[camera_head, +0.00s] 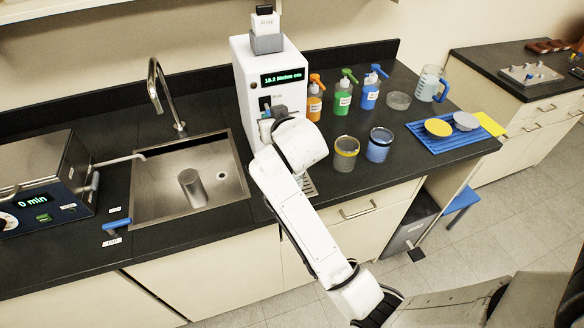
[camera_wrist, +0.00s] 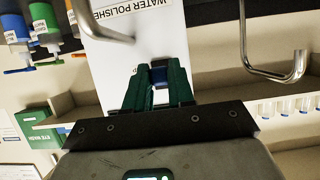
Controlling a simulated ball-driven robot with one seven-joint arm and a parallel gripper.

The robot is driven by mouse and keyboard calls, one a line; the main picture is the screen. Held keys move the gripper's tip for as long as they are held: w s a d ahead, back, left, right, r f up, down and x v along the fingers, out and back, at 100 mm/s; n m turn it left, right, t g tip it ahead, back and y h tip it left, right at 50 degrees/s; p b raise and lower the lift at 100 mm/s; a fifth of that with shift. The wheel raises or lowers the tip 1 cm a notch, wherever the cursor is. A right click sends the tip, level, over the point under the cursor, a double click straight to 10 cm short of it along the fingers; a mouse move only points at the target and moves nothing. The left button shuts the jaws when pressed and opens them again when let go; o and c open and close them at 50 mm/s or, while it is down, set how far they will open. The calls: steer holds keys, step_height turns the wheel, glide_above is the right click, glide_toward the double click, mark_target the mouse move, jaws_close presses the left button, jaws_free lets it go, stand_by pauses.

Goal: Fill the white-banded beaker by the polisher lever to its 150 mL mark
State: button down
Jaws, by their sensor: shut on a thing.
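The water polisher (camera_head: 241,70) is a white box reading 18.2 Mohm cm, right of the sink; its labelled white face (camera_wrist: 125,45) shows in the wrist view. My gripper (camera_head: 273,116) is at the polisher's front, partly hidden by my arm. In the wrist view, its green fingers (camera_wrist: 157,88) are shut on a small white and dark blue piece (camera_wrist: 160,86), which looks like the polisher lever. A yellow-banded beaker (camera_head: 346,151) and a blue-banded beaker (camera_head: 379,146) stand to the right.
The sink (camera_head: 160,201) holds a grey metal cylinder (camera_head: 192,187) under a tall faucet (camera_head: 155,85). Wash bottles (camera_head: 342,98), a glass dish (camera_head: 398,101), a blue-handled jug (camera_head: 428,82) and a blue tray (camera_head: 449,144) stand right. A bent metal pipe (camera_wrist: 280,73) is near my gripper.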

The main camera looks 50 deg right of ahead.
stand_by(0.3)
steer(key=shift+w+r+g+y, duration=0.15)
steer(key=shift+r+g+y, duration=0.55)
steer(key=shift+r+g, duration=0.25)
steer(key=shift+f, duration=0.2)
stand_by(6.5)
